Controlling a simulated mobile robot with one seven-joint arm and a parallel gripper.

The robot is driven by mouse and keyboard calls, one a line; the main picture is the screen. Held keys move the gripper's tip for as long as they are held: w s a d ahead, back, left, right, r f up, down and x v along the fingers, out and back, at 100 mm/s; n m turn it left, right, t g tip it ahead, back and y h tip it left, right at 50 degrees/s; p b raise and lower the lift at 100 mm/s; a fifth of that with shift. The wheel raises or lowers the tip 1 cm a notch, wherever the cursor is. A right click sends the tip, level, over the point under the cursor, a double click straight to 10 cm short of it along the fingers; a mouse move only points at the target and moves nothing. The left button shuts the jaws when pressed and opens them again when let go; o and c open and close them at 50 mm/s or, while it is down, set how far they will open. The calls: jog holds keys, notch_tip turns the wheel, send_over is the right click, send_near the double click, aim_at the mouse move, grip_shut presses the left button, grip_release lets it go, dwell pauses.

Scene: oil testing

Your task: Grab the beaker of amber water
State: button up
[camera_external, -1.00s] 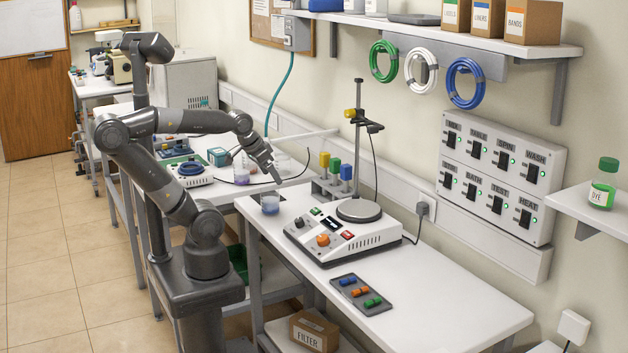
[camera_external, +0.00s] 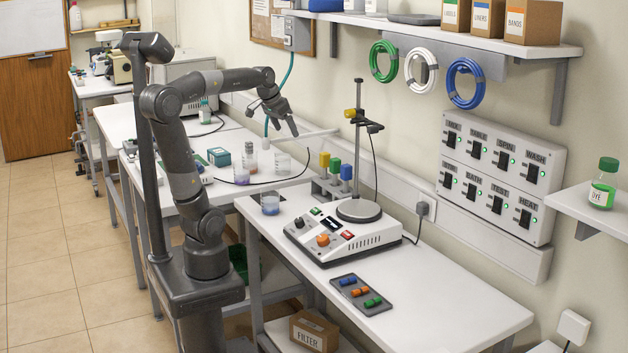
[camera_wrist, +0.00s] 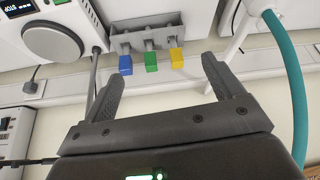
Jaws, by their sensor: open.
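A beaker with brownish, amber-like liquid (camera_external: 250,160) stands on the far bench, behind a beaker of purplish liquid (camera_external: 240,175). A pale or clear beaker (camera_external: 282,163) stands to their right. Another beaker with blue-purple liquid (camera_external: 270,204) stands at the left end of the near bench. My gripper (camera_external: 281,130) is raised above the far bench, up and to the right of the amber-like beaker and clear of it. Its fingers (camera_wrist: 163,78) are apart with nothing between them in the wrist view. No beaker shows in the wrist view.
A hotplate stirrer with a stand (camera_external: 345,236) and a rack with yellow, green and blue tops (camera_external: 331,187) are on the near bench. A teal hose (camera_external: 285,82) hangs close to my gripper and shows in the wrist view (camera_wrist: 290,85). A wall shelf (camera_external: 430,35) is above.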

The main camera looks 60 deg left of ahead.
jog(key=w+a+n, duration=0.1)
jog(key=w+a, duration=0.4)
jog(key=a, duration=0.7)
jog(key=n+g+y, duration=0.1)
jog(key=n, duration=0.1)
send_over(251, 159)
jog(key=s, duration=0.1)
notch_tip(251, 159, down, 5)
jog(key=s+x, duration=0.1)
jog(key=x, duration=0.6)
jog(key=s+f+x, duration=0.1)
jog(key=s+x, duration=0.1)
jog(key=x, duration=0.5)
jog(key=s+x, duration=0.1)
jog(key=x, duration=0.6)
jog(key=shift+s+a+f, duration=0.2)
jog(key=shift+s+f, duration=0.05)
jog(key=shift+f, duration=0.3)
jog(key=shift+c, duration=0.3)
jog(key=c, duration=1.2)
